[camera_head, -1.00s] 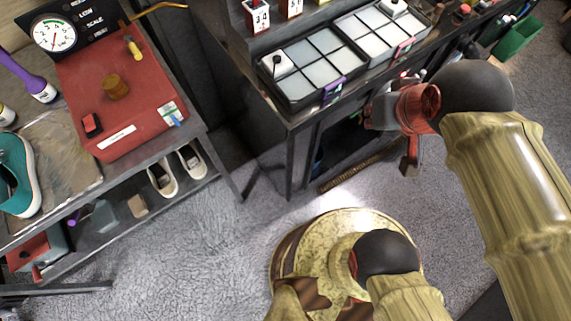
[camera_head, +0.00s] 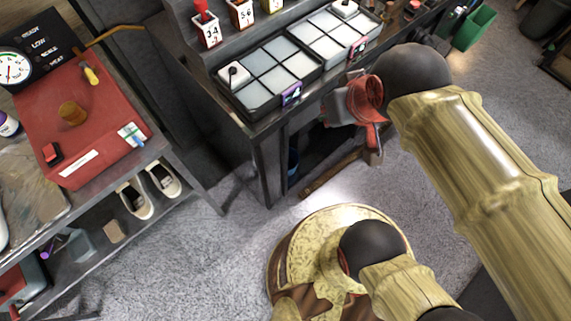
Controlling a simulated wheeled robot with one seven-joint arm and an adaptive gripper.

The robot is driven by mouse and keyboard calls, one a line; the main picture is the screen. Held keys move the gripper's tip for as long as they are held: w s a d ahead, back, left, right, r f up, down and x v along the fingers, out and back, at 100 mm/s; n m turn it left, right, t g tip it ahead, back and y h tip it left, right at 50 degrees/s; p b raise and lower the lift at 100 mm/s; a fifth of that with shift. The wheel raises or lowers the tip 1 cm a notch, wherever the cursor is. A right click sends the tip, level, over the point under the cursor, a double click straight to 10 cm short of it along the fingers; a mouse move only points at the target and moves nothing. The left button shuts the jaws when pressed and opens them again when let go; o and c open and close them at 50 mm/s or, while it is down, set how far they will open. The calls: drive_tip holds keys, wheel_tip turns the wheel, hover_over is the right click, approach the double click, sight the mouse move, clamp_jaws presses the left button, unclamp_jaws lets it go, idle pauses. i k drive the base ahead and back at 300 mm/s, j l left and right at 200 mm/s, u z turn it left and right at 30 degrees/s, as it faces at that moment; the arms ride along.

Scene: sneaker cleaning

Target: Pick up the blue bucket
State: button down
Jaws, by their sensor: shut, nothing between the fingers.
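A narrow strip of something blue (camera_head: 293,162) shows in the dark space under the workbench, partly hidden by the bench leg. I cannot tell whether it is the blue bucket. No whole blue bucket is visible. My gripper (camera_head: 373,156) is at the bench's front edge, to the right of the blue strip. It is shut and empty, its fingers pointing down, with a gap between it and the blue strip.
The workbench holds trays of grey pads (camera_head: 268,76). A wooden bar (camera_head: 330,176) lies low beneath its front. A shelf rack with a red box (camera_head: 75,125) and white shoes (camera_head: 151,190) stands left. A green bin (camera_head: 475,28) stands far right. Grey floor is open between.

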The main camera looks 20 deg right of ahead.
sight(294, 158)
drive_tip(key=l+u, duration=0.35)
drive_tip(key=l, duration=0.2)
drive_tip(key=u, duration=1.2)
drive_tip(key=k+l+u, duration=0.15)
drive_tip(key=k+l, duration=0.15)
drive_tip(key=l, duration=0.25)
drive_tip(key=k+l+u, duration=0.15)
drive_tip(key=k+l, duration=0.2)
drive_tip(key=k+l+u, duration=0.15)
drive_tip(key=k+l, duration=0.2)
drive_tip(key=l, duration=0.2)
